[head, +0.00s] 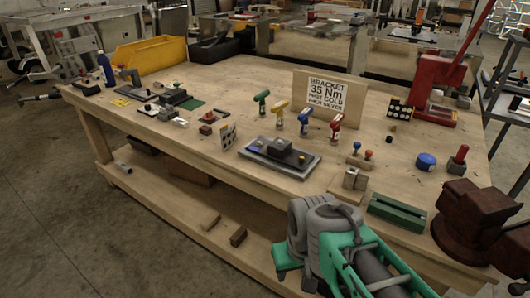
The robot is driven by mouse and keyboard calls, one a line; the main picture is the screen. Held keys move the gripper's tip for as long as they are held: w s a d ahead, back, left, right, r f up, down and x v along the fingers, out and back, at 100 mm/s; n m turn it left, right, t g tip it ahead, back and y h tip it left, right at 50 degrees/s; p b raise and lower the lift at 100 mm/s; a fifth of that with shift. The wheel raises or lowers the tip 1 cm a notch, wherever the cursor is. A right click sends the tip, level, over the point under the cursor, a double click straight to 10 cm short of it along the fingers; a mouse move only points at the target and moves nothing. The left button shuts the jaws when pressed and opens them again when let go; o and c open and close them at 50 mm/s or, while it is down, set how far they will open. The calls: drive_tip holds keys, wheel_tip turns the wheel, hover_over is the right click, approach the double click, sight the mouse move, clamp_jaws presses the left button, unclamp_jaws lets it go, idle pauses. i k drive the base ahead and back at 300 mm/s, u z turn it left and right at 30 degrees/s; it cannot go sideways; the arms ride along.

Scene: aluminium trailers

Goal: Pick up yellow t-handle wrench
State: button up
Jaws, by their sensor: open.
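The yellow t-handle wrench (281,112) stands upright on the wooden workbench (225,85) near its middle, second from left in a row of similar tools. A green t-handle wrench (262,101) is to its left, and a blue one (305,120) and a red one (336,126) are to its right. The yellow handle is on top, with a thin dark shaft below. Part of my green and grey arm shows at the bottom, in front of the bench and well apart from the wrench. My gripper's jaws cannot be made out.
A sign on a wooden board (307,94) stands behind the wrenches. A dark tray with a block (279,156) lies in front. A red press (437,82), a green block (397,212) and a brown vise (473,226) are to the right. A yellow bin (150,56) is at back left.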

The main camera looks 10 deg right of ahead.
sight(278, 108)
drive_tip(key=u, duration=0.8)
drive_tip(key=i, duration=0.9)
drive_tip(key=u, duration=0.65)
drive_tip(key=i, duration=1.1)
drive_tip(key=z, duration=0.4)
